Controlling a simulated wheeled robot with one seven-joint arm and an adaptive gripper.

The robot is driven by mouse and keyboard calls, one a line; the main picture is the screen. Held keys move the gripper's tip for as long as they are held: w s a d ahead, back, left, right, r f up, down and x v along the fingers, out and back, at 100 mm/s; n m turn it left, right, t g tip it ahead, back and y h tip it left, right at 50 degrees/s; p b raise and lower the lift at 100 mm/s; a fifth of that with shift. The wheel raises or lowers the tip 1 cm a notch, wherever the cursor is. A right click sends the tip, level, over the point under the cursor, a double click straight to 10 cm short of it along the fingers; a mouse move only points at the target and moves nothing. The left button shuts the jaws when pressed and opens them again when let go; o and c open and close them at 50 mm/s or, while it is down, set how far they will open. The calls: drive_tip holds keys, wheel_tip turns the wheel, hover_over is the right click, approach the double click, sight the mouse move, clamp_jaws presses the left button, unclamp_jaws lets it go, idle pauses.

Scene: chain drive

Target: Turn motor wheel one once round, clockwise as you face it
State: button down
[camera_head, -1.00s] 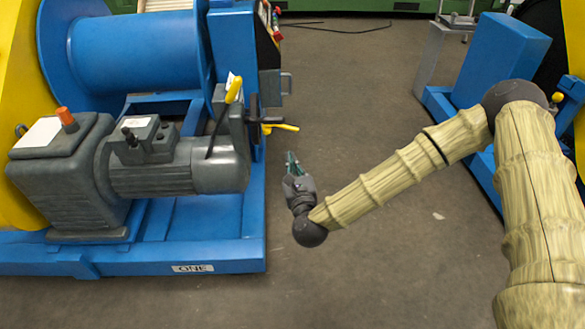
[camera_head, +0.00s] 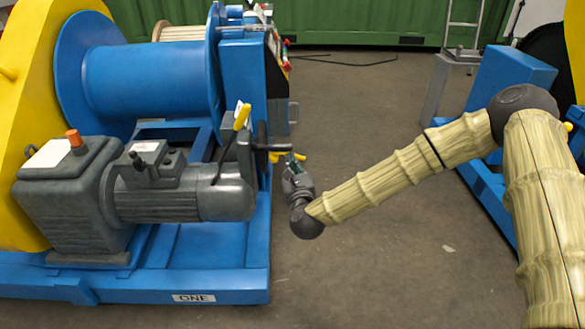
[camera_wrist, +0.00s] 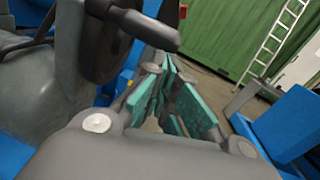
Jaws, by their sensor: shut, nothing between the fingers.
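Motor wheel one is the dark handwheel (camera_head: 246,135) on the end of the grey motor, on the blue frame marked ONE (camera_head: 194,297). It shows nearly edge-on in the head view. Its dark crank handle (camera_head: 273,147) sticks out to the right. In the wrist view the wheel (camera_wrist: 103,45) is at the upper left, and its handle (camera_wrist: 146,28) reaches right, above my finger pads. My gripper (camera_head: 293,161) is shut and empty, just below and right of the handle's end. I cannot tell whether it touches the handle.
A blue drum (camera_head: 150,83) stands behind. A blue block (camera_head: 508,85) stands at the right. The floor (camera_head: 375,260) between is clear. A ladder (camera_wrist: 275,40) leans by a green wall.

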drive_tip(key=shift+r, duration=0.15)
drive_tip(key=shift+r+g+p, duration=0.2)
drive_tip(key=shift+g+p, duration=0.1)
drive_tip(key=shift+p, duration=0.4)
drive_tip(key=shift+r+g+p, duration=0.3)
drive_tip(key=shift+r+p, duration=0.05)
drive_tip(key=shift+p, duration=0.35)
